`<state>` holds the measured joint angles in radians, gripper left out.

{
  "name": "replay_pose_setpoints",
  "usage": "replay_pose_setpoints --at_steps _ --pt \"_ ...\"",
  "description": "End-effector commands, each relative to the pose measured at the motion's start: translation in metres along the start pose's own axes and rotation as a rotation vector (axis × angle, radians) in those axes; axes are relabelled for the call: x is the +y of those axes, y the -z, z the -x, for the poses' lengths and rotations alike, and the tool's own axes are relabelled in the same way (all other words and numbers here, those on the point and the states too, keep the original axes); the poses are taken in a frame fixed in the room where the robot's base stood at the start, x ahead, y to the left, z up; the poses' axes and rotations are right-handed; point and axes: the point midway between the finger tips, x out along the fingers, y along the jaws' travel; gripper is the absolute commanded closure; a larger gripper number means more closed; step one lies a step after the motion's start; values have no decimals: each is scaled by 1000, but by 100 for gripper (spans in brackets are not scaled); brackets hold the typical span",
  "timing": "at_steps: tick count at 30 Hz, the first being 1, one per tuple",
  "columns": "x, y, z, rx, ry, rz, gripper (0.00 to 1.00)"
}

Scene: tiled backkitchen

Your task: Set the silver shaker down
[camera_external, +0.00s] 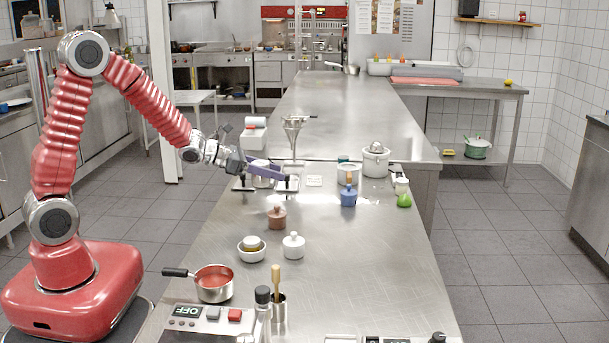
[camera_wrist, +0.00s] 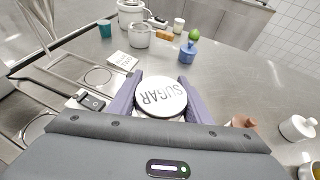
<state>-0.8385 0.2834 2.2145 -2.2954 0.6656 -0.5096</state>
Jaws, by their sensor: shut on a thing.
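The silver shaker (camera_wrist: 161,97) is between my gripper's two purple fingers in the wrist view, its round pale lid marked SUGAR facing the camera. My gripper (camera_wrist: 160,78) is shut on it from both sides. In the external view the shaker (camera_external: 262,182) is partly hidden behind a purple finger of my gripper (camera_external: 272,170), at the far left part of the near steel table (camera_external: 350,260). It looks upright. I cannot tell whether its base touches the surface.
Flat plates with ring marks (camera_wrist: 97,77) lie left of the shaker. A small white card (camera_external: 314,181) lies to its right. A blue pot (camera_external: 348,196), brown pot (camera_external: 277,218) and white lidded pot (camera_external: 293,246) stand around. Bare steel lies at the table's right middle.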

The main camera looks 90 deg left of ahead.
Motion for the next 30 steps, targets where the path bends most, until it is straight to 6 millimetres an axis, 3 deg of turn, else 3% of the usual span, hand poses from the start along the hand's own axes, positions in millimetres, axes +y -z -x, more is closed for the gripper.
replay_pose_setpoints --at_steps 4,16,24,30 --pt "0 12 -5 0 0 1 82" --pt "0 16 -7 0 1 0 82" --pt "0 42 -18 1 1 2 82" --pt "0 47 -20 -2 0 -2 82"
